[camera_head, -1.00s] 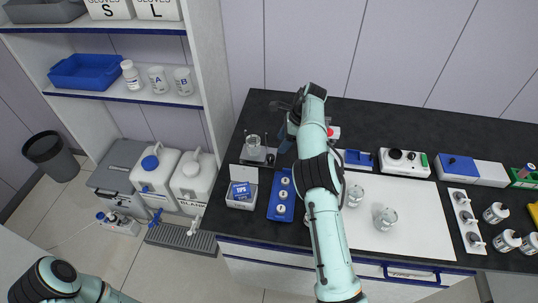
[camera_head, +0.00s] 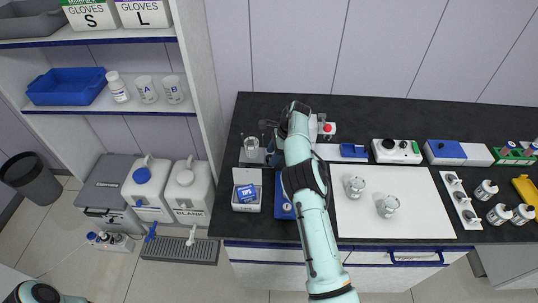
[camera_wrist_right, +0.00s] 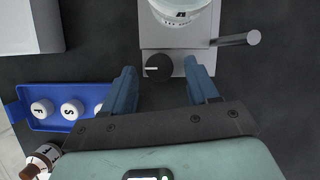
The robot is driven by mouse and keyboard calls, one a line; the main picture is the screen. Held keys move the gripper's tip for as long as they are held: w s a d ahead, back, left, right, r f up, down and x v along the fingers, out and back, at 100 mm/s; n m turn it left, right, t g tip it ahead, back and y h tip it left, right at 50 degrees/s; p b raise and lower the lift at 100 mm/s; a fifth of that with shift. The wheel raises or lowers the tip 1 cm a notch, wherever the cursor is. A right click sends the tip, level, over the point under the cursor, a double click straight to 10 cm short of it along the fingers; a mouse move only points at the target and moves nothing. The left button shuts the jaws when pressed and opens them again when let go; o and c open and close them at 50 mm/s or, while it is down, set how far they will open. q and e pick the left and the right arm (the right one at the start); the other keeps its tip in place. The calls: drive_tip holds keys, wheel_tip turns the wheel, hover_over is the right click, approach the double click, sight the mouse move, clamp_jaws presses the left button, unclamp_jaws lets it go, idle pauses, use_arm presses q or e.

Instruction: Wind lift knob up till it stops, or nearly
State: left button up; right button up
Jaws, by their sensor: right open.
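A black round lift knob (camera_wrist_right: 158,67) with a white mark sits on the front of a grey stand in the wrist view. A glass vessel (camera_wrist_right: 182,10) is above the knob in the picture, and a metal rod (camera_wrist_right: 238,39) sticks out at the right. My right gripper (camera_wrist_right: 160,70) is open, its blue fingers on either side of the knob with gaps showing; I cannot tell their height relative to it. In the head view the vessel (camera_head: 251,146) shows left of my right gripper (camera_head: 270,138), while my arm hides the knob. My left gripper is out of view.
A blue tray (camera_wrist_right: 62,122) with lettered white caps and a brown bottle (camera_wrist_right: 40,160) lie left of the gripper in the wrist view. A tips box (camera_head: 246,190) stands in front of the stand. A white mat (camera_head: 420,205) with two jars lies right of my arm.

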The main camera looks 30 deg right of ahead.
drive_tip(key=shift+f, duration=0.15)
drive_tip(key=c, duration=1)
drive_tip(key=shift+s+f+m+h+b, duration=0.15)
drive_tip(key=shift+m+h+b, duration=0.25)
drive_tip(key=shift+m, duration=0.4)
drive_tip(key=shift+c, duration=0.2)
drive_tip(key=shift+s+a+r+m+t+b, duration=0.1)
drive_tip(key=shift+s+r+m+t+b, duration=0.15)
drive_tip(key=shift+m+t, duration=0.35)
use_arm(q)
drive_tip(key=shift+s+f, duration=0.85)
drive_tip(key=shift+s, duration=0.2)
use_arm(e)
drive_tip(key=shift+w, duration=0.2)
drive_tip(key=o, duration=1)
drive_tip(key=shift+o, duration=0.2)
